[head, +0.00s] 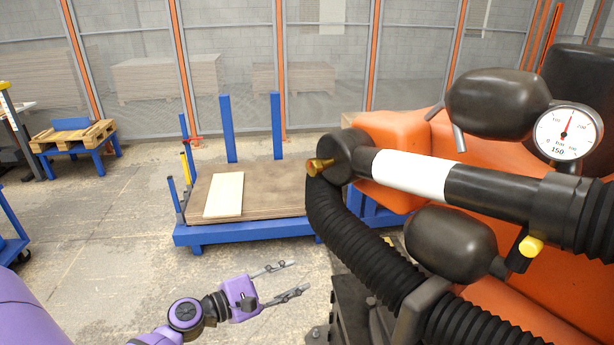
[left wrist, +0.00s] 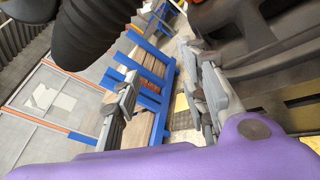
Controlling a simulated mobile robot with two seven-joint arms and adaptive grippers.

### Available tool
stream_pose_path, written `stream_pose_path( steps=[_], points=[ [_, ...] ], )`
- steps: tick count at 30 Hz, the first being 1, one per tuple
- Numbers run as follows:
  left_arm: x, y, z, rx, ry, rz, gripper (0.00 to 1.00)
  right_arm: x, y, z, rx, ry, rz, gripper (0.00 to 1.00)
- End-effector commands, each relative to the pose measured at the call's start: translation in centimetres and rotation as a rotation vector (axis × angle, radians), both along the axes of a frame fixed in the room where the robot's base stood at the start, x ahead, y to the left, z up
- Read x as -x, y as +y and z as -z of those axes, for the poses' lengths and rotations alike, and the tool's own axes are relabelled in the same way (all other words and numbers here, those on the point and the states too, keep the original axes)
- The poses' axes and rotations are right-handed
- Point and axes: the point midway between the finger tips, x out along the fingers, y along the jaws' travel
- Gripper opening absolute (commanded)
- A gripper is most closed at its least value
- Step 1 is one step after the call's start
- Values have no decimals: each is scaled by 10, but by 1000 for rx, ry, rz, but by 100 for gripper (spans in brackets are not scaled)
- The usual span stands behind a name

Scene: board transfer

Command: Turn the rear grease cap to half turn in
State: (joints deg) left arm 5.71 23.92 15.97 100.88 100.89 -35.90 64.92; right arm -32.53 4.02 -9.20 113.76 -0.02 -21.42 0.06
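A brass cap (head: 318,166) sticks out to the left from the dark end fitting of the machine's cylinder. A yellow cap (head: 531,246) sits on a black fitting at the lower right of the same machine. I cannot tell for sure which one is called the rear grease cap, nor how far either is turned. My left gripper (head: 298,277) is low in the head view, below and left of the brass cap and apart from it. Its fingers are spread and empty; the left wrist view shows the gap between them too (left wrist: 160,68). My right gripper is not in view.
The orange machine (head: 388,130) fills the right side, with a black ribbed hose (head: 345,235) hanging near my left gripper and a pressure gauge (head: 567,132). A blue cart (head: 250,230) bearing a pale board (head: 224,195) stands behind. Floor left of the gripper is clear.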

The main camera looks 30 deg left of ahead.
Motion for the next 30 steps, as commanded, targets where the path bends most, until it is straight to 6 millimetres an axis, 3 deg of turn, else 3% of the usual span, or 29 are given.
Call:
stream_pose_path(
  steps=[3, 6, 9, 12, 21, 30],
  points=[
    [-34, 19, -69, 317, -45, 13, 40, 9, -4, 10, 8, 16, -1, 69],
    [-48, 34, -122, 537, -77, 49, 40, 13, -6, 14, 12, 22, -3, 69],
    [-55, 46, -161, 695, -101, 91, 40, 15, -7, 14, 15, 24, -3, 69],
    [-58, 53, -185, 787, -116, 121, 40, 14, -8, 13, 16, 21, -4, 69],
    [-84, 42, -214, 834, -127, 141, 40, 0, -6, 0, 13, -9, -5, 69],
    [-116, 24, -227, 832, -124, 138, 40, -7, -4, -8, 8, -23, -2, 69]
  ],
)
